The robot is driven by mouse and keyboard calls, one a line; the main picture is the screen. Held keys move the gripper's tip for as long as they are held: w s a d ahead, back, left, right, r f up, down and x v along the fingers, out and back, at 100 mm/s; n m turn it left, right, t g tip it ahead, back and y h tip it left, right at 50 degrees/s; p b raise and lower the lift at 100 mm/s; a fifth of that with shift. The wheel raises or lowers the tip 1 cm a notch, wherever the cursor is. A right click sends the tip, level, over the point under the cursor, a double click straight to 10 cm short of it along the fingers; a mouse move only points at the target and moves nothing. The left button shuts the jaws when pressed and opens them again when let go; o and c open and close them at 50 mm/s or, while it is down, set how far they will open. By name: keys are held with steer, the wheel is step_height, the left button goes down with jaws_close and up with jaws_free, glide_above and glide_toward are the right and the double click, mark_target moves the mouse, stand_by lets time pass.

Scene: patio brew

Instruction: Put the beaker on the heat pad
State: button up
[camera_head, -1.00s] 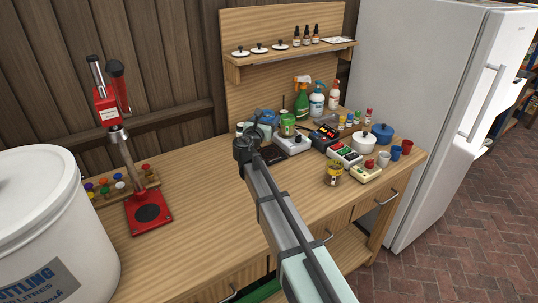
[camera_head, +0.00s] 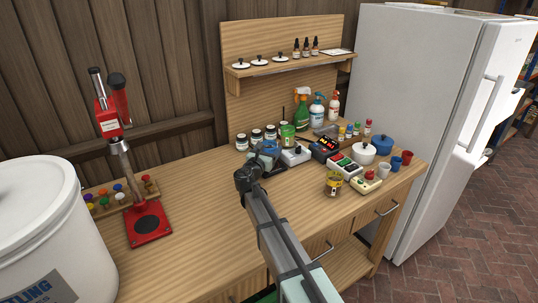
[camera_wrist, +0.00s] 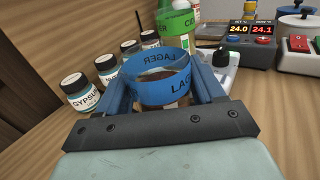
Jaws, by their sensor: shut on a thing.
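My gripper (camera_head: 266,151) is over the bench in the head view, in front of a row of jars. In the wrist view its blue fingers (camera_wrist: 166,92) are shut on the beaker (camera_wrist: 165,78), a clear vessel with a blue band lettered LAGER and something brownish inside. The beaker looks upright. In the head view my gripper mostly hides it. A dark flat pad, probably the heat pad (camera_head: 281,166), shows only partly beside my gripper, next to a white unit with a knob (camera_head: 296,155). I cannot tell whether the beaker touches the pad.
Several labelled jars (camera_head: 256,136) and a green bottle (camera_head: 287,135) stand just behind. A controller with lit digits (camera_head: 324,150), a switch box (camera_head: 345,167) and a yellow-labelled jar (camera_head: 333,184) are to the right. A red press (camera_head: 148,220) stands left. The bench between is clear.

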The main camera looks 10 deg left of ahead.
steer(key=shift+f, duration=0.9)
steer(key=shift+f, duration=0.2)
steer(key=o, duration=1.2)
steer(key=shift+r, duration=0.15)
steer(key=s, duration=0.4)
steer(key=s+a, duration=0.1)
steer(key=s, duration=0.3)
steer(key=s+a, duration=0.1)
steer(key=s, duration=0.2)
steer(key=shift+s+a, duration=0.2)
steer(key=shift+s, duration=0.2)
